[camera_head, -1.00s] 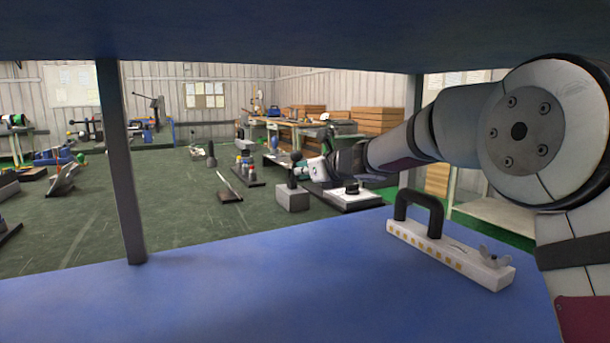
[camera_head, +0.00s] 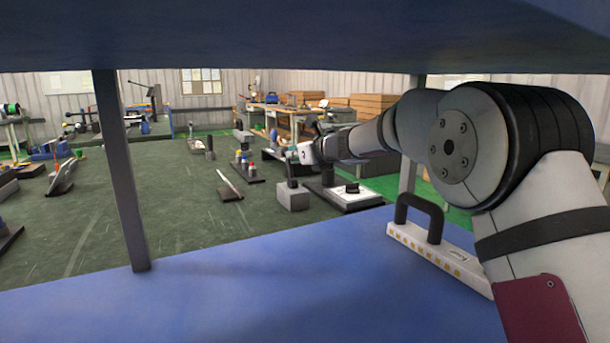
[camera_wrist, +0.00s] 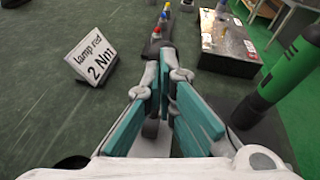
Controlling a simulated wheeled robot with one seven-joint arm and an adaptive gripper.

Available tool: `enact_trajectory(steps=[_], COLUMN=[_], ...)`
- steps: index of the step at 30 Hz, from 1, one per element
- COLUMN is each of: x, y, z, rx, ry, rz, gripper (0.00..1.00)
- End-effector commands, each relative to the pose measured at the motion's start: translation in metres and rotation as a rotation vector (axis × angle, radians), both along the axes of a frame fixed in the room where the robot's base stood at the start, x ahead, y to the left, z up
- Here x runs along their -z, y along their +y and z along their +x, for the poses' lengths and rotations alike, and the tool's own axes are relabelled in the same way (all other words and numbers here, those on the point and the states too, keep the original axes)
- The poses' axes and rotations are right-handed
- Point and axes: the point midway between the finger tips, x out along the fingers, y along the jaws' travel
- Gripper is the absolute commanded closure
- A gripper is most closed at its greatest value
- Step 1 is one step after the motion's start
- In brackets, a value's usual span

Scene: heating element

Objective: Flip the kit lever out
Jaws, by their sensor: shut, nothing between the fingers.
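A grey block with an upright black lever (camera_head: 291,183) stands on the floor beyond the blue surface in the head view. I take it for the kit lever, but cannot confirm this. My gripper (camera_head: 303,153) is just above and right of the lever's top in that view; the gap is hard to judge. In the wrist view, my gripper's (camera_wrist: 168,68) teal-padded fingers are shut and empty at the tips. A grey block (camera_wrist: 152,146) and a dark part show between and below the fingers, partly hidden; this may be the same lever unit.
The wrist view shows a "lamp red" sign (camera_wrist: 92,57), a box with knobs (camera_wrist: 230,45) and a green cylinder (camera_wrist: 292,68) close right. In the head view, a white strip with a black handle (camera_head: 420,240) lies on the blue surface (camera_head: 250,290), and a grey post (camera_head: 122,170) stands left.

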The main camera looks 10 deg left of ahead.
Motion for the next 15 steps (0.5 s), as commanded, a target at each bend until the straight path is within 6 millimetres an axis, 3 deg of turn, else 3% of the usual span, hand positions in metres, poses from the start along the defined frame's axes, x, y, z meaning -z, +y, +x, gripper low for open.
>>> enact_trajectory(steps=[15], x=[-0.0001], y=[0.0025], z=[0.0039], rx=[0.000], ry=[0.000], rz=[0.000], gripper=[1.00])
